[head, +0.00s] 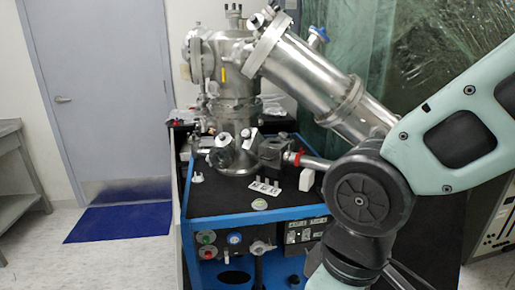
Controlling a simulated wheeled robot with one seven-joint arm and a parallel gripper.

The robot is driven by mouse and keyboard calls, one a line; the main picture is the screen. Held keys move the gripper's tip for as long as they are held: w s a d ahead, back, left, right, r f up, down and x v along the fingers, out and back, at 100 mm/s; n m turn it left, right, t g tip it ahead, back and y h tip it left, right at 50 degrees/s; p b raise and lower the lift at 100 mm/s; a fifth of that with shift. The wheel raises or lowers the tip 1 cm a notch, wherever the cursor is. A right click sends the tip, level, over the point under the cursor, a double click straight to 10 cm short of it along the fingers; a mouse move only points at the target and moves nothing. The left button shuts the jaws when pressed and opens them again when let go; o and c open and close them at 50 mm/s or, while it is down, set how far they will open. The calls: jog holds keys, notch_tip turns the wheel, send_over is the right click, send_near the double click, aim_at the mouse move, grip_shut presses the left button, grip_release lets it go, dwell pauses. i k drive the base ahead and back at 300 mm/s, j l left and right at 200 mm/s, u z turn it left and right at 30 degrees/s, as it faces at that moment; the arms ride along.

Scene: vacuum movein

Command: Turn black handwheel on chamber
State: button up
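The steel vacuum chamber (238,100) stands upright on a black-topped bench with a blue frame, left of my arm. A wide steel tube (310,80) slants from its upper part down to the right, behind my arm. Small ports and fittings (222,152) ring its lower part. A dark block-like fitting (271,151) sits at its lower right, beside a red-ringed pipe. I cannot clearly make out a black handwheel; it may be hidden or too small to tell.
The blue-framed bench (255,212) carries small pale parts (264,187) near the chamber base. Its front panel has green, red and blue knobs (234,239). A blue mat (118,224) lies before a grey door (95,100). A metal table (20,180) stands far left.

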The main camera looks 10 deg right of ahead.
aim_at(246, 133)
jog(key=i+u, duration=0.35)
jog(key=i, duration=0.15)
jog(key=i+l+u, duration=0.1)
jog(key=i+u, duration=0.25)
jog(key=i, duration=0.15)
jog(key=i+l+u, duration=0.35)
jog(key=i+j, duration=0.1)
jog(key=i, duration=0.05)
